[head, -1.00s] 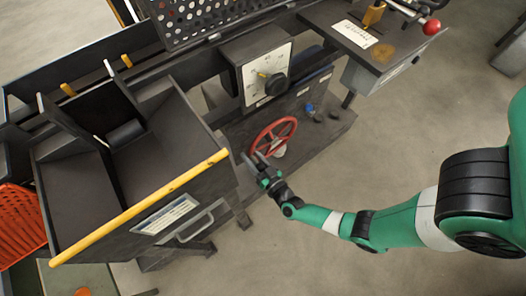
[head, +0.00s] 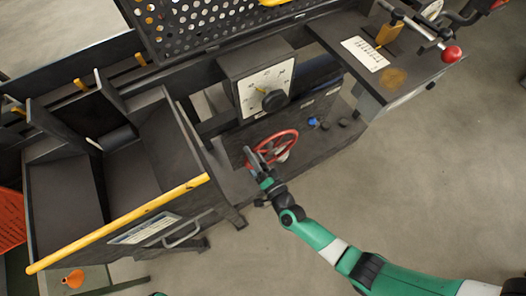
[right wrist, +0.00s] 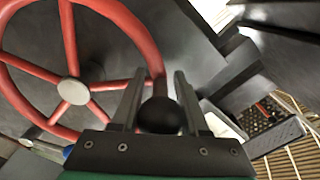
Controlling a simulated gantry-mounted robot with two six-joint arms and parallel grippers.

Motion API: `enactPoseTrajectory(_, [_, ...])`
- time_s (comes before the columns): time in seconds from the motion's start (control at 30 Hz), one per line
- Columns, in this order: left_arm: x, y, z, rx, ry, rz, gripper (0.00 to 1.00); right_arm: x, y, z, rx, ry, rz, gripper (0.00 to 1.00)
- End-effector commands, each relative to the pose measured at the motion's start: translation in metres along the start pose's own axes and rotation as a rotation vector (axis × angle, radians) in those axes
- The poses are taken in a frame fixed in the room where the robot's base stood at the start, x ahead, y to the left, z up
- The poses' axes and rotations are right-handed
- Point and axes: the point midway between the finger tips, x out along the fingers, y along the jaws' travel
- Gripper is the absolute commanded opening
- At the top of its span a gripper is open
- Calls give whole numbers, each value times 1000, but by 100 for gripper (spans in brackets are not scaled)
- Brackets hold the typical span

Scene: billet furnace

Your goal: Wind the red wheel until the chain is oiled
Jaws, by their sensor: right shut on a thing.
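The red wheel (head: 293,134) is a spoked handwheel with a pale hub, low on the dark machine's front in the head view. In the right wrist view the red wheel (right wrist: 145,30) fills the upper left. My right gripper (head: 253,157) is at the wheel's left side. In the right wrist view my right gripper (right wrist: 160,75) has its two fingers on either side of a round black knob (right wrist: 160,115) beside the rim, and is shut on it. The fingers partly hide the knob's sides. No chain can be made out. My left gripper does not show.
A white dial (head: 252,97) with a black knob sits above the wheel. A dark bin with a yellow front bar (head: 130,222) stands to the left. A side table with a red-knobbed lever (head: 451,54) is upper right. The floor at right is clear.

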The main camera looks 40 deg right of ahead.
Motion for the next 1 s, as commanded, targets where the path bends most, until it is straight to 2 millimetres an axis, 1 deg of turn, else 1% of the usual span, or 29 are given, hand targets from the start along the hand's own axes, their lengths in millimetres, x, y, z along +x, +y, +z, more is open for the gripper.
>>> enactPoseTrajectory(0.1, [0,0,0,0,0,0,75,2,-5,0,14,-2,-9,0])
enactPoseTrajectory(0.47, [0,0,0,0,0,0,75,2,-5,1,17,-5,-10,0])
enactPoseTrajectory(0.5, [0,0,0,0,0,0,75,2,-5,1,16,-5,-10,48])
enactPoseTrajectory(0.63, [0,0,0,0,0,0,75,2,-5,1,16,-6,-9,71])
enactPoseTrajectory(0.67, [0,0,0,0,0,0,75,2,-5,2,16,-6,-9,73])
enactPoseTrajectory(0.9, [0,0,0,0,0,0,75,1,-4,2,16,-7,-7,73])
enactPoseTrajectory(1.0, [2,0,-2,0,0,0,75,-3,-4,2,16,-8,-6,73])
